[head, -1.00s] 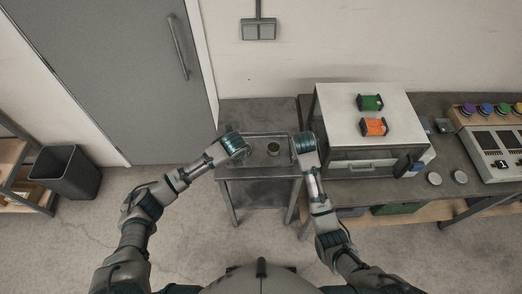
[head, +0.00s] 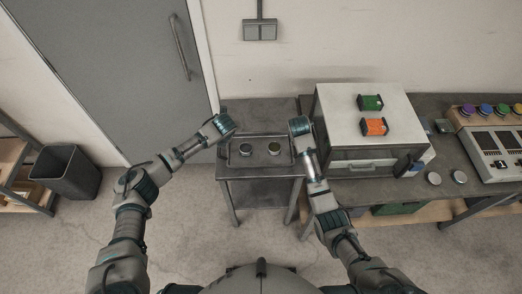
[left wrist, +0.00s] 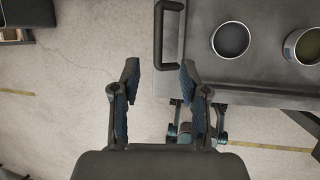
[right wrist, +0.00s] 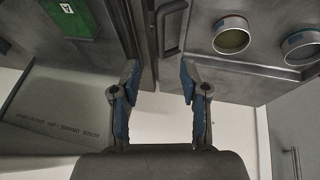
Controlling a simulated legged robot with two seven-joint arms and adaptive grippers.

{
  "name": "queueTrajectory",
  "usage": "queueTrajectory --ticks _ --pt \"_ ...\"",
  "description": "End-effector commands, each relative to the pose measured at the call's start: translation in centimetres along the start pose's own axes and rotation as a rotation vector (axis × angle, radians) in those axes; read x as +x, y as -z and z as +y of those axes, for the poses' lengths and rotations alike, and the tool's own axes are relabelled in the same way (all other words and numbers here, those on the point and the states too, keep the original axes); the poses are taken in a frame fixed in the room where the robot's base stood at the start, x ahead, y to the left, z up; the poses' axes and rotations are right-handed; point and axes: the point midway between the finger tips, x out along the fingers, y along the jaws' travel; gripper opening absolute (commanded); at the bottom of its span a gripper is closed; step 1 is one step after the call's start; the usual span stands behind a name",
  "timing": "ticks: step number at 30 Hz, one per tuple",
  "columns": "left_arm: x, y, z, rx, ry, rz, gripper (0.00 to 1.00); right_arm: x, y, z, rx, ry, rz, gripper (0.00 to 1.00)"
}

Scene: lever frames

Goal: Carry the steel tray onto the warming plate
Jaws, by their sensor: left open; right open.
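The steel tray (head: 262,162) lies on a small grey table and holds two round tins, a left one (head: 245,150) and a right one (head: 274,148). My left gripper (head: 226,123) is open and empty by the tray's far left corner. The left wrist view shows its open jaws (left wrist: 160,78) close to the tray's dark bar handle (left wrist: 165,40), not shut on it. My right gripper (head: 300,126) is open by the tray's far right corner. The right wrist view shows its jaws (right wrist: 160,78) near the other handle (right wrist: 172,30). I cannot tell which surface is the warming plate.
A pale-topped box (head: 345,115) stands right of the tray, with a green block (head: 370,102) and an orange block (head: 375,127) on top. A pale panel with lettering (right wrist: 60,105) shows in the right wrist view. A panel with coloured knobs (head: 495,140) stands far right.

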Motion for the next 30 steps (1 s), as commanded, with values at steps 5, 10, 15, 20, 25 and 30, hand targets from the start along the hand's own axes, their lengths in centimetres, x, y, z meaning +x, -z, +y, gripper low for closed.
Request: queueTrajectory --ticks 5,10,15,20,25,30 --pt "3.6 0.1 -0.1 -0.001 -0.004 0.002 0.44 3.8 -0.1 0.2 0.001 0.001 -0.004 0.45" --pt "6.9 0.0 -0.3 0.001 -0.006 0.001 0.44 7.2 -0.2 0.4 0.003 0.002 -0.004 0.45" --pt "9.8 0.0 -0.5 0.001 -0.007 -0.001 0.44 10.2 -0.2 0.6 0.003 0.003 -0.003 0.45" --pt "11.5 -0.1 -0.3 0.001 -0.003 0.000 0.44 11.6 0.1 0.3 0.001 0.002 0.000 0.45" --pt "12.4 -0.1 -0.1 0.000 -0.002 -0.001 0.44 12.4 0.0 0.1 0.001 0.000 0.000 0.45" --pt "12.7 -0.1 0.0 0.000 -0.001 -0.002 0.44 12.7 0.0 0.1 0.001 0.000 0.001 0.45"
